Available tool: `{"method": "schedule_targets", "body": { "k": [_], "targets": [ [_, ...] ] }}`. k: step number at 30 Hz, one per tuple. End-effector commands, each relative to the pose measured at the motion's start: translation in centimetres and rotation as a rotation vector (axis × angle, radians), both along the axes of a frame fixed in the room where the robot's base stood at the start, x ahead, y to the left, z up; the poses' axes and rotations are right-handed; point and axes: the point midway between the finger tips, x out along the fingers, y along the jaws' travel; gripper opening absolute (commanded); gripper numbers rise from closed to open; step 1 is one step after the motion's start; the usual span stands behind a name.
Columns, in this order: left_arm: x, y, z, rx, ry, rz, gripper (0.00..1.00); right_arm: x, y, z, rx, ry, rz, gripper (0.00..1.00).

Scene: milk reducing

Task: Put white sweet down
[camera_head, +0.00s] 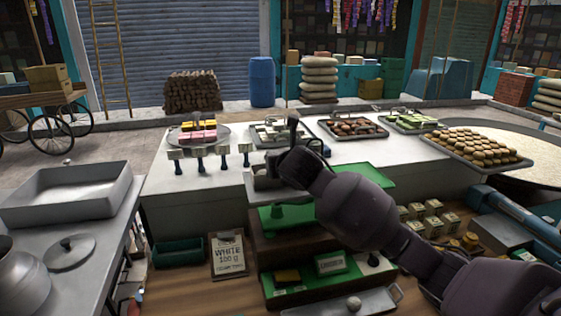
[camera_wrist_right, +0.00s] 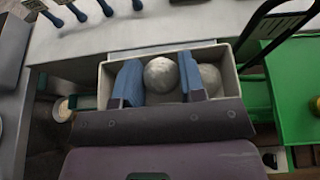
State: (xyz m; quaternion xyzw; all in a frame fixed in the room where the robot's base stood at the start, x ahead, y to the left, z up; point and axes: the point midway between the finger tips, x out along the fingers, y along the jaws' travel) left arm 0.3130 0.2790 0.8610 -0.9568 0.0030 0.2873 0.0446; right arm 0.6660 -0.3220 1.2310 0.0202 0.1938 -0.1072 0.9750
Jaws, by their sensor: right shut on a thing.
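My right gripper (camera_wrist_right: 161,82) has its blue fingers shut on a round white sweet (camera_wrist_right: 161,74), low inside a small pale open box (camera_wrist_right: 107,82). A second white sweet (camera_wrist_right: 210,78) lies in the box, just right of the right finger. Whether the held sweet touches the box floor cannot be told. In the head view my right arm reaches over the box (camera_head: 262,181), which sits by the green scale (camera_head: 285,217), and hides the fingertips. A tray of white sweets (camera_head: 268,131) stands behind on the counter. My left gripper is not in view.
A sign reading WHITE 100 g (camera_head: 228,256) stands front left of the scale. Trays of brown sweets (camera_head: 352,127), green sweets (camera_head: 412,120) and tan sweets (camera_head: 475,145) line the counter. A stand with pink and yellow sweets (camera_head: 197,132) is at left.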

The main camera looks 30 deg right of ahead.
Motion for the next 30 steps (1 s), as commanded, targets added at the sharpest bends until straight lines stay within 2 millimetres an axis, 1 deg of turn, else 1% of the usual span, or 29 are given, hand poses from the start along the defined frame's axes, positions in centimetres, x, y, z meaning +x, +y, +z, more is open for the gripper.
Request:
{"method": "schedule_targets", "body": {
  "k": [10,11,12,13,21,23,26,27,30],
  "targets": [
    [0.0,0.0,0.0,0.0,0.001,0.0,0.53,0.0,-0.1,-0.7,0.0,0.0,0.0,0.15],
    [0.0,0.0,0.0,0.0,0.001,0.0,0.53,0.0,-0.1,-0.7,0.0,0.001,0.0,0.39],
    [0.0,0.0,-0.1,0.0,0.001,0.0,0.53,0.0,0.0,-0.7,0.001,0.001,0.0,0.45],
    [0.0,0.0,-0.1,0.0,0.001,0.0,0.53,0.0,0.0,-0.7,0.001,0.001,0.0,0.48],
    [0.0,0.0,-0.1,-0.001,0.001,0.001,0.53,0.0,0.0,-0.6,0.001,0.0,0.0,0.48],
    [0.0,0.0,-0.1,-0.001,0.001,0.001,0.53,0.0,0.0,-0.4,0.002,0.0,0.0,0.48],
    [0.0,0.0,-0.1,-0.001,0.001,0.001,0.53,0.0,0.1,0.5,0.004,-0.002,0.0,0.48],
    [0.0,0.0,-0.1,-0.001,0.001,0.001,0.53,-0.2,0.1,0.8,0.002,-0.003,0.001,0.48],
    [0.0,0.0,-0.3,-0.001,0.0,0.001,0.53,-1.6,0.3,1.2,-0.002,-0.002,0.002,0.48]
  ]
}}
